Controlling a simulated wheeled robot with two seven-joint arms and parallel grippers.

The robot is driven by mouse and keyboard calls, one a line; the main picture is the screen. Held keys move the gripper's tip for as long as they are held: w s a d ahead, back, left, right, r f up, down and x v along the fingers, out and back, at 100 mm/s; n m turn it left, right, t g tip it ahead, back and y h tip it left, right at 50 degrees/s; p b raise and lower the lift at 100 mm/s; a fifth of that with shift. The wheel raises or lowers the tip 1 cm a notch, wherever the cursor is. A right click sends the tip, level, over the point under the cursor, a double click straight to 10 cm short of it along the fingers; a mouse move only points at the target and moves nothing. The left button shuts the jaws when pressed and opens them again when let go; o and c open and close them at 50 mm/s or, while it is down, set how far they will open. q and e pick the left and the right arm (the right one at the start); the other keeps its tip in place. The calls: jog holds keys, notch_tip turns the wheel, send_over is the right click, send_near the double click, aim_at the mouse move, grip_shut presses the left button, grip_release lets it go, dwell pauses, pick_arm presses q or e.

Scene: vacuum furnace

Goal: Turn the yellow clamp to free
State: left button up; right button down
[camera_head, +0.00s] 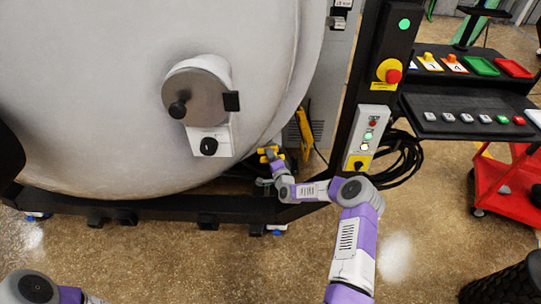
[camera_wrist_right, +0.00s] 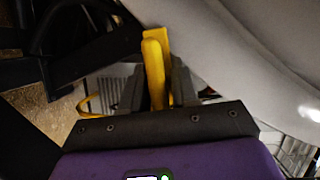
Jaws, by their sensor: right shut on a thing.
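The yellow clamp (camera_head: 267,153) sits low at the right edge of the big grey furnace door, close to the black frame. My right gripper (camera_head: 270,160) reaches down to it. In the right wrist view the yellow clamp (camera_wrist_right: 155,62) stands upright between the two dark fingers of my right gripper (camera_wrist_right: 158,88), which is shut on it. The clamp's base is hidden. My left arm shows only in part at the lower left of the head view, and its gripper is out of view.
The furnace door (camera_head: 110,90) fills the left. A red cart (camera_head: 505,190) and a button shelf stand farther right. Brown floor is clear in front.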

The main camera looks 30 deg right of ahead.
jog(key=n+g+p, duration=0.1)
jog(key=n, duration=0.2)
jog(key=shift+n+g+h, duration=0.3)
jog(key=shift+n+g, duration=0.1)
jog(key=shift+s+d+f+n+g+h+p, duration=0.15)
jog(key=shift+n+g+h+p, duration=0.35)
jog(key=shift+n, duration=0.6)
jog(key=shift+f, duration=0.1)
jog(key=c, duration=1.1)
grip_release()
jog(key=p+v, duration=0.2)
jog(key=v, duration=0.5)
jog(key=shift+s, duration=0.2)
